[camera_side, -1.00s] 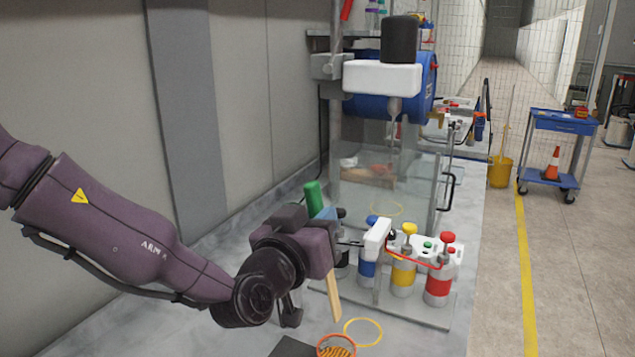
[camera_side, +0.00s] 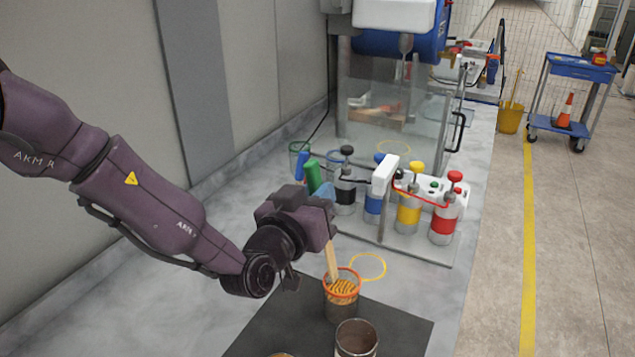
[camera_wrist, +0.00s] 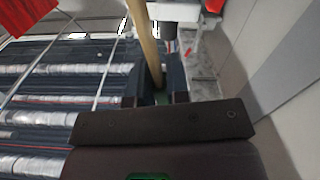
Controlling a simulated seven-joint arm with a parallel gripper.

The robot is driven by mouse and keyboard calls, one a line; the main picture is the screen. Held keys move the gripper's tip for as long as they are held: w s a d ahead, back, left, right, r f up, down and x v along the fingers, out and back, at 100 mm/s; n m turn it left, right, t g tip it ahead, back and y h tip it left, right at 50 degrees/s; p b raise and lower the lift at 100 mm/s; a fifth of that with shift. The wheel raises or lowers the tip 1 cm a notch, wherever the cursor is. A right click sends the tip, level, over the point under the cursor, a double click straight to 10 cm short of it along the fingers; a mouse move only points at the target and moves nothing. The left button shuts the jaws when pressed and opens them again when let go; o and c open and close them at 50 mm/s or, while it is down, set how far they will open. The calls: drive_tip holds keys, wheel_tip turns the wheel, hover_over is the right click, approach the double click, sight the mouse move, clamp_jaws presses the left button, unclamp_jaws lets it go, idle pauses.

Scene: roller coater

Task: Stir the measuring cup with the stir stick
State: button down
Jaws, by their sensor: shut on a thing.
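My gripper (camera_side: 326,212) is shut on the wooden stir stick (camera_side: 331,258). The stick hangs down, slightly tilted, below the gripper. Its lower end overlaps the open mouth of the measuring cup (camera_side: 342,300), and looks to be inside the orange rim. The cup stands upright with orange-brown striped contents; how deep the stick reaches is hidden. In the wrist view, the stick (camera_wrist: 147,45) runs up from between the two dark fingers (camera_wrist: 160,88).
A metal can (camera_side: 356,340) stands on the dark mat (camera_side: 265,325) in front of the cup. Coloured bottles (camera_side: 408,208) with pumps stand in a rack behind. Green and blue handles (camera_side: 313,176) rise just behind the gripper. The counter at left is clear.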

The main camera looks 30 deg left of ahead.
drive_tip(key=shift+d+f, duration=0.25)
drive_tip(key=shift+f, duration=0.9)
drive_tip(key=shift+d+f, duration=0.2)
drive_tip(key=shift+f, duration=1)
drive_tip(key=shift+d+f, duration=0.25)
drive_tip(key=shift+f, duration=0.9)
drive_tip(key=shift+s, duration=0.15)
